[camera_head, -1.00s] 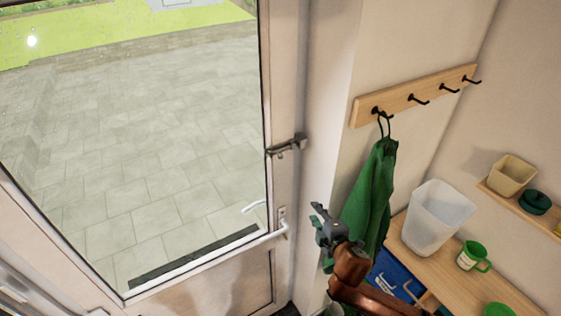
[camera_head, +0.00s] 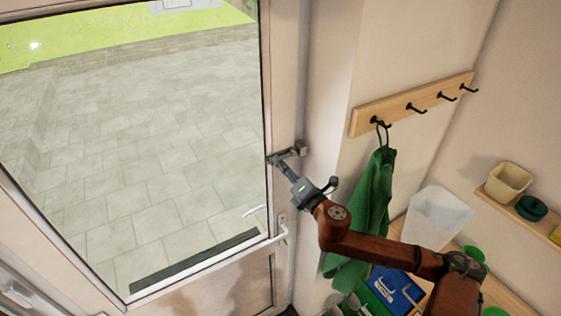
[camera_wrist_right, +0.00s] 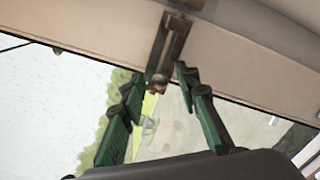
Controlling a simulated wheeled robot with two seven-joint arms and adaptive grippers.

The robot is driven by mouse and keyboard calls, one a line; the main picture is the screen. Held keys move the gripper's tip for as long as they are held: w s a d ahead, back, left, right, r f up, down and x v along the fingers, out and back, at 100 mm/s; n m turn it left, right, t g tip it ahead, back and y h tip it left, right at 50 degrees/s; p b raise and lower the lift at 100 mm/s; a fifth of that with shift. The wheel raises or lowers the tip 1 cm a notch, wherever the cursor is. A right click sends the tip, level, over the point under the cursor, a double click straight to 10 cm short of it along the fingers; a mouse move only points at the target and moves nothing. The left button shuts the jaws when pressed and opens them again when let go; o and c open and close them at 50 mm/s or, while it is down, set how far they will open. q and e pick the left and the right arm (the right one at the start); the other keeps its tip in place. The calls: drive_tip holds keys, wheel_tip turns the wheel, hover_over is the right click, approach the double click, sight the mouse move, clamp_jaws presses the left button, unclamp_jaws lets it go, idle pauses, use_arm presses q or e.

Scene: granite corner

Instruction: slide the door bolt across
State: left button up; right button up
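The door bolt (camera_head: 290,151) is a dark metal bar with a housing, mounted across the door's right stile and the frame. In the right wrist view the bolt (camera_wrist_right: 172,45) runs down from the top, with a small brownish knob (camera_wrist_right: 157,83) at its lower end. My right gripper (camera_head: 273,161) reaches the bolt's left end and covers part of it. In the wrist view my right gripper (camera_wrist_right: 152,86) is open, its green-padded fingers on either side of the knob, with gaps visible. Contact is not evident. My left gripper is not in view.
The glazed door (camera_head: 269,90) has a white lever handle (camera_head: 283,233) below the bolt. A green garment (camera_head: 368,195) hangs from a hook rail (camera_head: 412,104) on the right wall. A translucent bin (camera_head: 436,216) and a shelf with a beige pot (camera_head: 509,180) stand farther right.

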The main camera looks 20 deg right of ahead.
drive_tip(key=shift+w, duration=0.6)
clamp_jaws()
